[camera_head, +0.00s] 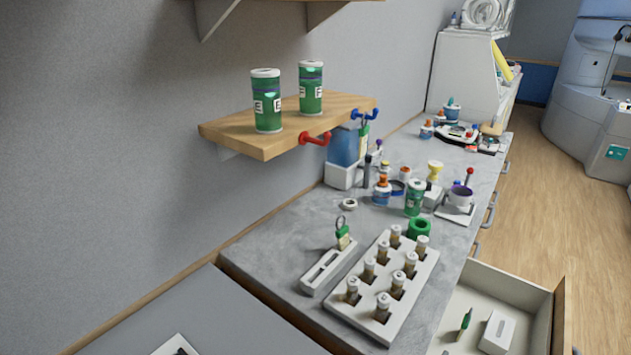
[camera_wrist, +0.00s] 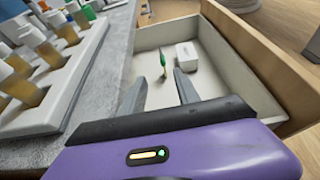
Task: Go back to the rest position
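My gripper (camera_wrist: 160,92) shows in the wrist view only. Its two grey fingers are apart, with nothing between them. It hangs over the near part of an open drawer (camera_wrist: 232,72). A small green-tipped item (camera_wrist: 163,62) and a white block (camera_wrist: 187,55) lie in the drawer beyond the fingertips. The head view also shows the drawer (camera_head: 518,288), with the green item (camera_head: 465,322) and the white block (camera_head: 497,332) in it. My gripper does not show in the head view.
A grey counter (camera_head: 275,240) runs beside the drawer. A white rack (camera_head: 428,275) of several vials stands near its edge. A wooden shelf (camera_head: 225,132) above holds two green cans (camera_head: 266,100) (camera_head: 311,88). The wooden floor (camera_head: 560,190) to the right is clear.

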